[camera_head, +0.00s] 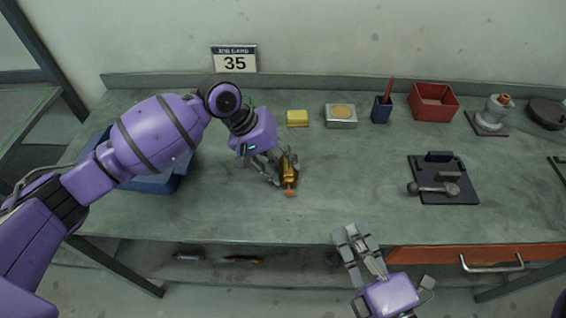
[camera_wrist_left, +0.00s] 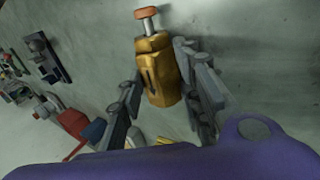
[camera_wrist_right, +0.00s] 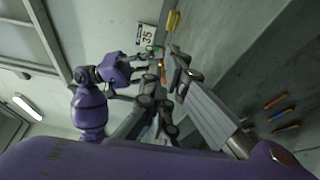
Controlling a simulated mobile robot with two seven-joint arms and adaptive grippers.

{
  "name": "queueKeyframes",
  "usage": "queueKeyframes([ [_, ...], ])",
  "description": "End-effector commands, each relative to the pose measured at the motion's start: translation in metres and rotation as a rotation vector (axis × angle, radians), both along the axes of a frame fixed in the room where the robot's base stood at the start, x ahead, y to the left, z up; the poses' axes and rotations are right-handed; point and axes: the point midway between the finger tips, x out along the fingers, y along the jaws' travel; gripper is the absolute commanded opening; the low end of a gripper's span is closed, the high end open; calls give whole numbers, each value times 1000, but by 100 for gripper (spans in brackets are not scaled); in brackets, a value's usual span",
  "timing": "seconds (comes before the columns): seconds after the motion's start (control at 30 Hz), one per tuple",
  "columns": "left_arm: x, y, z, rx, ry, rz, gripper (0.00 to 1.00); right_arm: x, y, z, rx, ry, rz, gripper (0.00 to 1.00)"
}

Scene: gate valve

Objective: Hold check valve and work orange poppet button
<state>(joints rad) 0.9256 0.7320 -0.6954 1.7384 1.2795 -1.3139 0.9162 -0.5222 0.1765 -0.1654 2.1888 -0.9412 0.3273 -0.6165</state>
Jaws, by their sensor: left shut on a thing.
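The check valve is a brass-coloured body (camera_head: 289,170) near the middle of the bench. Its orange poppet button (camera_head: 289,194) points toward the front edge. My left gripper (camera_head: 282,168) is shut on the valve body, with a finger on each side. The left wrist view shows the valve (camera_wrist_left: 160,75) between the fingers, with the orange button (camera_wrist_left: 146,13) sticking out on a pale stem, clear of them. I cannot tell whether the valve touches the bench. My right gripper (camera_head: 356,238) is open and empty at the bench's front edge, lower right of the valve.
A yellow sponge (camera_head: 297,118), a tin (camera_head: 341,115), a blue cup (camera_head: 381,109) and a red bin (camera_head: 434,102) stand along the back. A dark mat (camera_head: 428,192) with metal parts lies right. A blue bin (camera_head: 152,184) is behind my left arm. Bench between valve and mat is clear.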

Motion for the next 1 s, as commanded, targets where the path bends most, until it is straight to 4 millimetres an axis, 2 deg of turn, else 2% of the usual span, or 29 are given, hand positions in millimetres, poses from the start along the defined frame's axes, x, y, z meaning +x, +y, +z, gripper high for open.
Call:
queueKeyframes([
  [0.03,1,0,1,-2,-2,0,1,10,22,15,0,-55,70,0],
  [0.1,1,0,1,-2,-2,0,1,18,51,33,6,-120,165,0],
  [0.27,1,-1,1,-2,-2,0,1,26,119,73,10,-267,400,0],
  [0.43,1,-1,2,-2,-2,0,1,10,191,114,-24,-433,701,0],
  [0.6,1,-1,2,-2,-2,0,1,-24,247,134,-115,-578,1023,0],
  [0.7,1,-1,2,-2,-2,0,1,-45,268,134,-197,-645,1204,0],
  [0.8,1,-1,2,-2,-2,0,1,-64,281,127,-302,-698,1381,0],
  [0.9,1,-1,2,-2,-2,0,1,-77,285,114,-430,-734,1546,0],
  [1.0,1,-1,2,-2,-2,0,1,-82,281,97,-582,-751,1696,0],
])
